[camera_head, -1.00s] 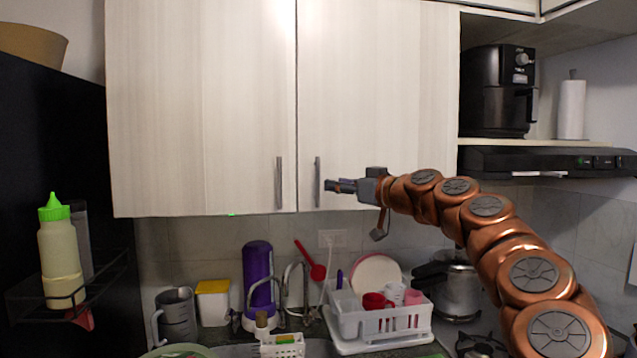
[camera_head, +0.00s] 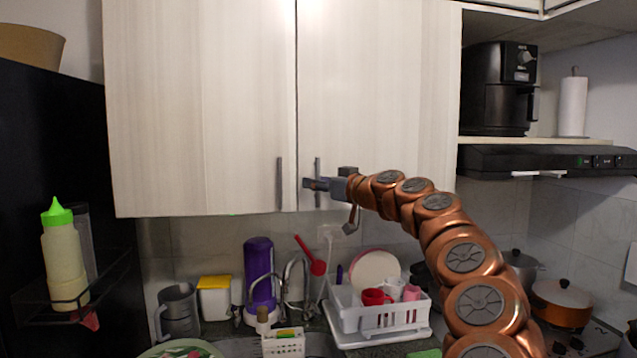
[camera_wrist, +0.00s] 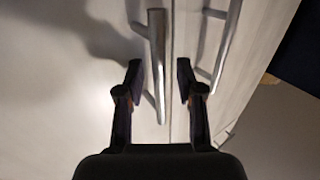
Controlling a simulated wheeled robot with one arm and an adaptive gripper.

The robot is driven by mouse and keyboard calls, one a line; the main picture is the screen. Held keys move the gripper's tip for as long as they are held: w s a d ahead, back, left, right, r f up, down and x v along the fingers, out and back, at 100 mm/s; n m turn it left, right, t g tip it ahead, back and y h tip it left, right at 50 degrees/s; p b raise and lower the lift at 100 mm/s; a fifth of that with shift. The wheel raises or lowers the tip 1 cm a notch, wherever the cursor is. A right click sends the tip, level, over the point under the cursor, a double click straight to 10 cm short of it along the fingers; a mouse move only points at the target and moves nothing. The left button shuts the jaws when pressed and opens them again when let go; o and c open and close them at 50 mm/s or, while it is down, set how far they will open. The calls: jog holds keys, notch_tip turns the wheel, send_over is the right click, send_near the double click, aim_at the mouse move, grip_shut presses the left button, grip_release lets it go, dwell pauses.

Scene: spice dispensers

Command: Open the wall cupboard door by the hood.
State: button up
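The pale wood cupboard door by the hood (camera_head: 385,90) is shut, flush with its left neighbour (camera_head: 200,100). Its upright grey bar handle (camera_head: 317,168) is near its lower left edge. My gripper (camera_head: 309,184) is at the lower part of this handle, reaching in from the right. In the wrist view my gripper (camera_wrist: 159,72) is open, with the near handle (camera_wrist: 156,45) between its two fingers, closer to the left finger. I see a gap on the right side; contact on the left is unclear. The other door's handle (camera_wrist: 226,45) is outside the right finger.
The black hood (camera_head: 545,161) and an air fryer (camera_head: 497,90) on a shelf are right of the door. Below are a white dish rack (camera_head: 385,318), a purple bottle (camera_head: 259,275) and a tap. A black fridge side (camera_head: 50,130) stands at the left.

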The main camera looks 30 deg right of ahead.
jog(key=shift+c, duration=0.2)
grip_shut()
dwell(0.4)
